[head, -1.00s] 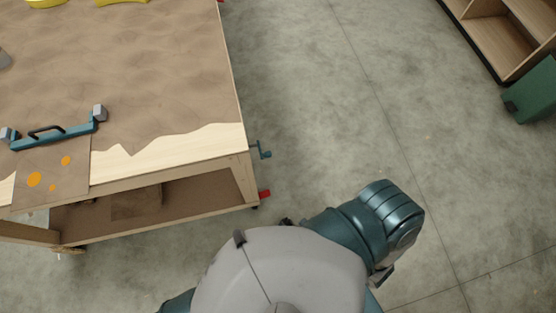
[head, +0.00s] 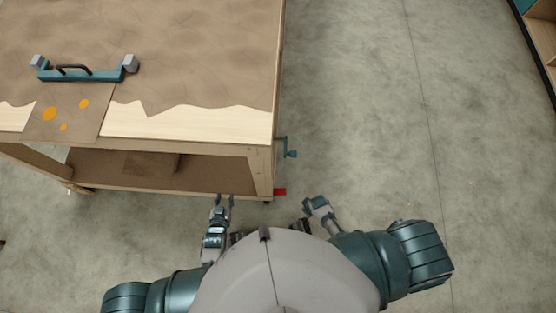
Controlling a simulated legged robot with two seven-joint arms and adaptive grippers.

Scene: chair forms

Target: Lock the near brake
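The near brake shows as a small red pedal (head: 280,192) low at the foot of the workbench's near right leg, by the floor. Its caster is mostly hidden and I cannot tell the pedal's exact tilt. My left gripper (head: 224,201) is in front of the bench's near side, left of the red pedal and apart from it in the picture. Its two fingers are parted and nothing is between them. My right gripper (head: 302,224) is just right of and below the pedal, partly hidden by my body; its fingers are not clear.
The wooden workbench (head: 210,125) fills the upper left, with a lower shelf. A teal bar with a black handle (head: 80,74) lies on top. Floor at right is clear; a shelf unit (head: 540,40) stands far right.

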